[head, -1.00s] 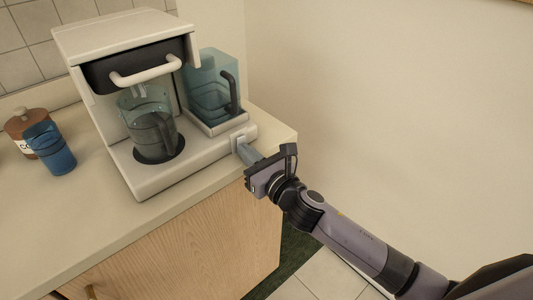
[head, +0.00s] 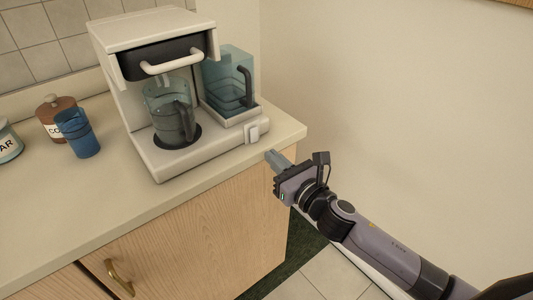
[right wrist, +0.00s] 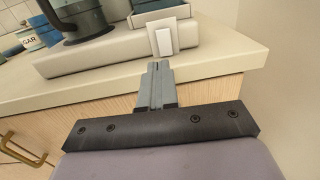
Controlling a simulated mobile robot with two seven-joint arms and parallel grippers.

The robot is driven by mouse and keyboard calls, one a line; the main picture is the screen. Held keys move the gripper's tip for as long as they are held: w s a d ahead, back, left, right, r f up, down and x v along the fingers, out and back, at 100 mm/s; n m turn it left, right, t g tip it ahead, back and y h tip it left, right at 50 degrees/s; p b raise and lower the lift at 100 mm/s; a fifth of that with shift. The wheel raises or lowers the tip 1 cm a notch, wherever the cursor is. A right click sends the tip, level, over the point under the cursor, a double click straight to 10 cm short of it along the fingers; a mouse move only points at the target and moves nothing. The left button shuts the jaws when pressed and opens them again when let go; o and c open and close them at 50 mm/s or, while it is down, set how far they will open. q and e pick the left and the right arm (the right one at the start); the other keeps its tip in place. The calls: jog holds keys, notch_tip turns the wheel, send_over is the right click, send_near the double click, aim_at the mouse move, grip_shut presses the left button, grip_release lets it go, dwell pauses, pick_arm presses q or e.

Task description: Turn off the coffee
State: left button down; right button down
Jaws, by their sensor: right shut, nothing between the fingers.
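The white coffee machine (head: 150,90) stands on the counter, with a glass carafe (head: 172,115) on its round dark plate. A pale switch (head: 253,132) sits on the front of its base at the right; it also shows in the right wrist view (right wrist: 164,41). My right gripper (head: 272,157) is shut and empty in front of the counter edge, a short gap away from the switch. In the right wrist view its closed fingers (right wrist: 155,68) point toward the switch without touching it. Which way the switch is set is too small to tell. My left gripper is out of view.
A blue cup (head: 78,135), a brown lidded jar (head: 57,112) and a sugar jar (head: 8,143) stand left of the machine. A clear blue water tank (head: 228,80) sits on the machine's right. A brass handle (head: 119,277) sticks out from the wooden cabinet (head: 215,230).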

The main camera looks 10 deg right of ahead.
jog(key=v, duration=0.7)
jog(key=shift+b, duration=0.3)
jog(key=shift+s+d+f, duration=0.1)
jog(key=shift+s+f, duration=0.05)
jog(key=s+d+f+n+g+h, duration=0.2)
jog(key=s+f+n, duration=0.6)
jog(key=n, duration=0.9)
jog(key=s+d+f+n+g+h, duration=0.2)
jog(key=s+f+n+g, duration=0.2)
jog(key=s+f+n, duration=0.5)
jog(key=shift+s+d+f+n+h+p, duration=0.4)
jog(key=shift+f+n, duration=1.35)
jog(key=shift+n, duration=2.25)
jog(key=shift+w+a, duration=0.1)
jog(key=shift+a, duration=0.05)
